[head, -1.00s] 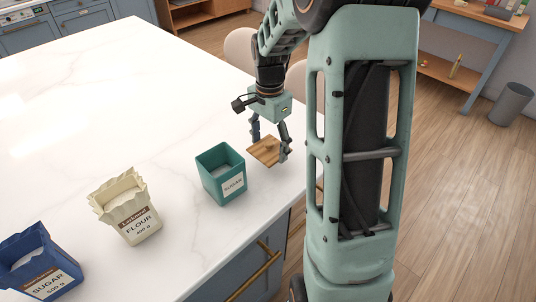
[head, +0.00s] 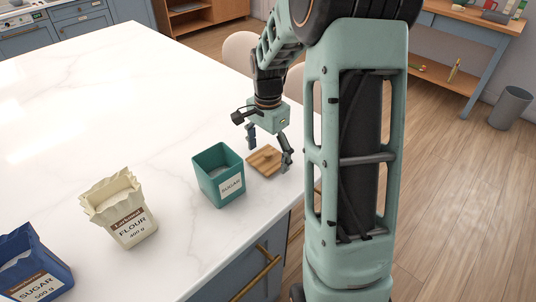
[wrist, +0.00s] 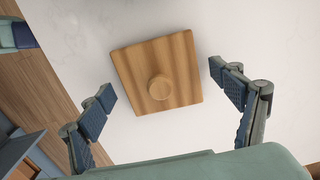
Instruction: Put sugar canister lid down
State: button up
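The wooden square lid (head: 264,160) with a round knob lies on the white counter, just right of the teal sugar canister (head: 219,176). The canister is open at the top and has a sugar label. My gripper (head: 269,154) is directly above the lid with its fingers spread. In the wrist view the lid (wrist: 158,73) and its knob sit between and beyond the open fingers (wrist: 162,95), with clear gaps on both sides. Nothing is held.
A cream flour bag (head: 120,208) and a blue sugar bag (head: 33,264) stand open on the counter to the left. The counter's front edge runs close to the lid and canister. The counter behind them (head: 130,90) is bare.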

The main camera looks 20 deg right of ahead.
aim_at(268, 152)
jog(key=shift+r, duration=0.15)
notch_tip(268, 152, up, 12)
jog(key=shift+p, duration=0.4)
dwell(0.5)
